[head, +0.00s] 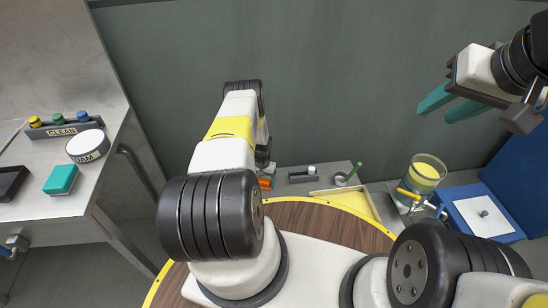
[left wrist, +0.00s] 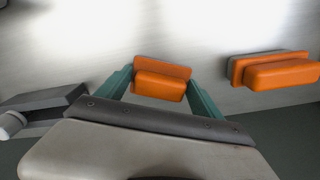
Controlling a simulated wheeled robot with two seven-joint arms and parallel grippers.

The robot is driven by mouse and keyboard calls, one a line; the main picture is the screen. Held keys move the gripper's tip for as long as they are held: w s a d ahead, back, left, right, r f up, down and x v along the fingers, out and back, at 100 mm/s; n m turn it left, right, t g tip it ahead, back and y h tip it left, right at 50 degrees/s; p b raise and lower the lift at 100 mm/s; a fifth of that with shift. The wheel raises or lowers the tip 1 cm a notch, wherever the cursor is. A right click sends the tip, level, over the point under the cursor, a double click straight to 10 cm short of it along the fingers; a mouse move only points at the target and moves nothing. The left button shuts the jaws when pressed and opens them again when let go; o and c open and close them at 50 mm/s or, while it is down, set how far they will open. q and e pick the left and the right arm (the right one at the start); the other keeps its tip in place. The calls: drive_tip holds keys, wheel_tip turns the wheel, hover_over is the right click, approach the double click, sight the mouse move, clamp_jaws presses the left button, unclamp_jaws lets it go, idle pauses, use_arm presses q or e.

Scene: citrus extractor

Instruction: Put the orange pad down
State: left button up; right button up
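In the left wrist view an orange pad (left wrist: 160,86) sits between the teal fingertips of my left gripper (left wrist: 160,82), which look closed against its two sides. A pale metal surface is behind it; I cannot tell whether the pad touches it. A second orange pad (left wrist: 275,72), with a grey-green underside, is to the right, apart from the gripper. In the head view my left arm hides the left gripper, and only a bit of orange (head: 265,183) shows beside the arm. My right gripper (head: 444,106) is raised at the upper right, fingers apart and empty.
A steel bench (head: 95,185) at left bears a teal block (head: 61,179), a round white tub (head: 88,146) and a "CLEAN" rack (head: 62,130).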

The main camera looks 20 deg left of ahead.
use_arm(q)
wheel_tip(320, 180, up, 12)
wheel_tip(320, 180, up, 19)
drive_tip(key=t, duration=0.1)
hover_over(263, 180)
drive_tip(key=w+d, duration=0.2)
drive_tip(key=w, duration=0.2)
drive_tip(key=s+d+r+t, duration=0.1)
drive_tip(key=s+d+r, duration=0.1)
drive_tip(key=r, duration=0.8)
drive_tip(key=s+d+r+t, duration=0.1)
drive_tip(key=s+d+r, duration=0.1)
drive_tip(key=r, duration=0.9)
drive_tip(key=s+d+r+t+h, duration=0.1)
drive_tip(key=s+d+r, duration=0.4)
drive_tip(key=s+r, duration=0.75)
drive_tip(key=s+d+r+t, duration=0.1)
drive_tip(key=s+d+r, duration=0.1)
drive_tip(key=s, duration=0.5)
drive_tip(key=s+d+r+m+t+h, duration=0.1)
drive_tip(key=s+d+r, duration=0.1)
drive_tip(key=s, duration=0.6)
drive_tip(key=shift+s+r, duration=0.15)
drive_tip(key=shift+r, duration=0.7)
